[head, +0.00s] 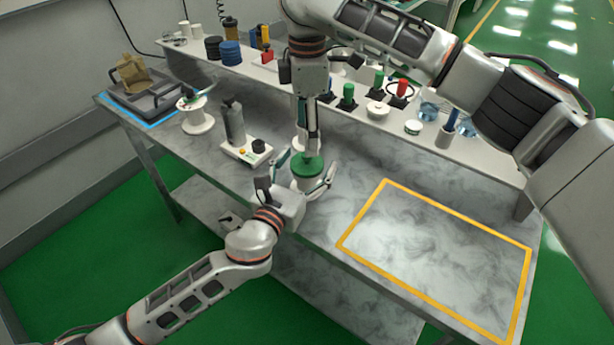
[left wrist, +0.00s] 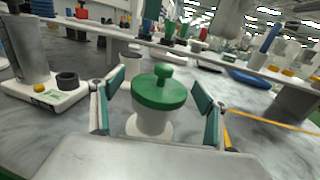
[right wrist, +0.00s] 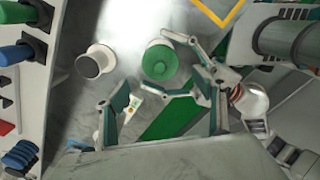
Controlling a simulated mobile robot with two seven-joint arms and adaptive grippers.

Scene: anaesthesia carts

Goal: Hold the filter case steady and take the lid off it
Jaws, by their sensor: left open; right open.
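The filter case is a white, rounded body (left wrist: 148,126) with a green knobbed lid (left wrist: 160,90), upright on the grey marbled table. The lid sits on the body; it also shows in the head view (head: 310,166) and the right wrist view (right wrist: 159,64). My left gripper (head: 307,172) is open, with one finger on each side of the case; in the left wrist view gaps show between fingers and case. My right gripper (right wrist: 166,106) is open and empty, pointing down above and close to the lid. In the head view its fingers partly hide the lid's knob.
A white cup-like piece (right wrist: 96,62) stands close behind the case. A white device with a grey cylinder (head: 234,124) stands to the left, a white spool (head: 197,118) beyond it. The raised back shelf holds several items. The yellow-outlined area (head: 437,250) at right is empty.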

